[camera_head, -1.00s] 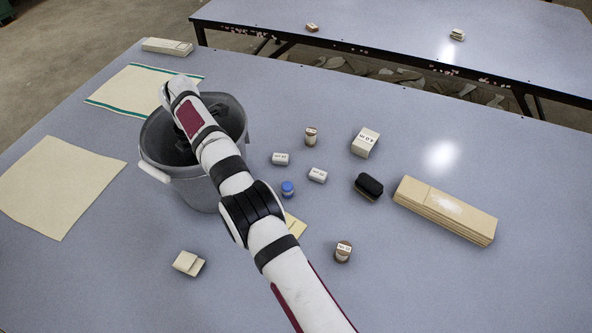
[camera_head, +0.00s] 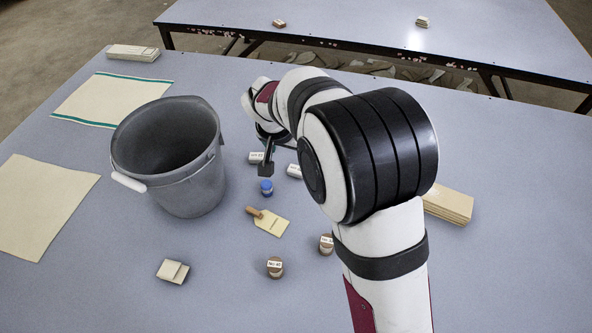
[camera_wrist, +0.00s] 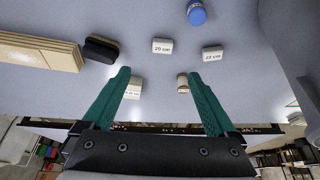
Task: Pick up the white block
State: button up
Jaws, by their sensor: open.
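Two small white labelled blocks lie on the table. In the wrist view, one reads 20 cm (camera_wrist: 162,46) and the other 22 cm (camera_wrist: 212,54). A larger pale labelled block (camera_wrist: 133,90) shows beside the left finger in the wrist view. Which one is the task's white block I cannot tell. My gripper (camera_wrist: 158,76) is open and empty, its teal fingers spread; both small blocks appear ahead of the fingertips. In the head view the gripper (camera_head: 267,164) is by the left block.
A grey bucket (camera_head: 194,183) stands left. A blue-capped jar (camera_head: 266,187), a scraper (camera_head: 268,220) and brown-sided cylinders (camera_head: 275,267) lie nearer. A black brush (camera_wrist: 101,49) and stacked planks (camera_wrist: 38,52) are at left in the wrist view. Flat cloths (camera_head: 40,203) lie far left.

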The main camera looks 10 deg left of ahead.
aim_at(295, 171)
jog(key=x, duration=1.5)
jog(key=shift+s+a+f, duration=0.1)
jog(key=shift+s+a, duration=0.05)
jog(key=shift+a, duration=0.15)
jog(key=c, duration=1.4)
jog(key=shift+c, duration=0.2)
